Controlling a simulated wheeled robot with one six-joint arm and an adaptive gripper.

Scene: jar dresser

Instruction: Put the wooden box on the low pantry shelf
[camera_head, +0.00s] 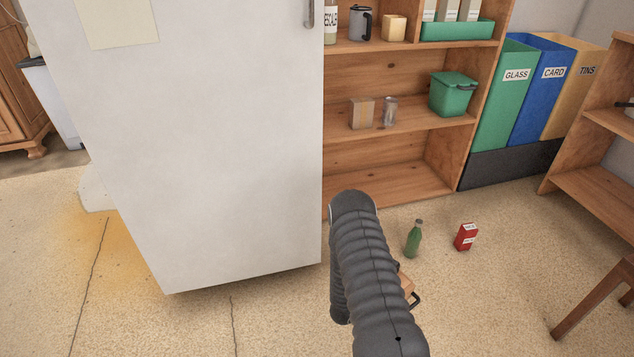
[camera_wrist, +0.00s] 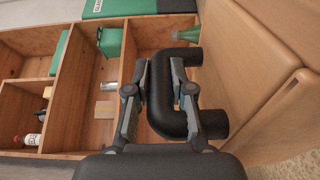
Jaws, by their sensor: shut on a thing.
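The wooden box (camera_wrist: 250,65) fills the right of the wrist view, close to the camera. It has a thick black handle (camera_wrist: 165,95), and my gripper (camera_wrist: 159,92) is shut on that handle, one finger on each side. In the head view my dark, ribbed arm hides most of the box; only a small wooden part (camera_head: 406,283) shows beside it, in front of the pantry shelves. The low pantry shelf (camera_head: 390,188) is the bottom board of the wooden unit, and its visible part is bare.
A green bottle (camera_head: 414,239) and a red carton (camera_head: 466,237) stand on the floor before the shelves. A white fridge (camera_head: 210,130) stands close on the left. The shelf above holds a small box (camera_head: 361,114), a glass (camera_head: 390,112) and a green bin (camera_head: 452,95).

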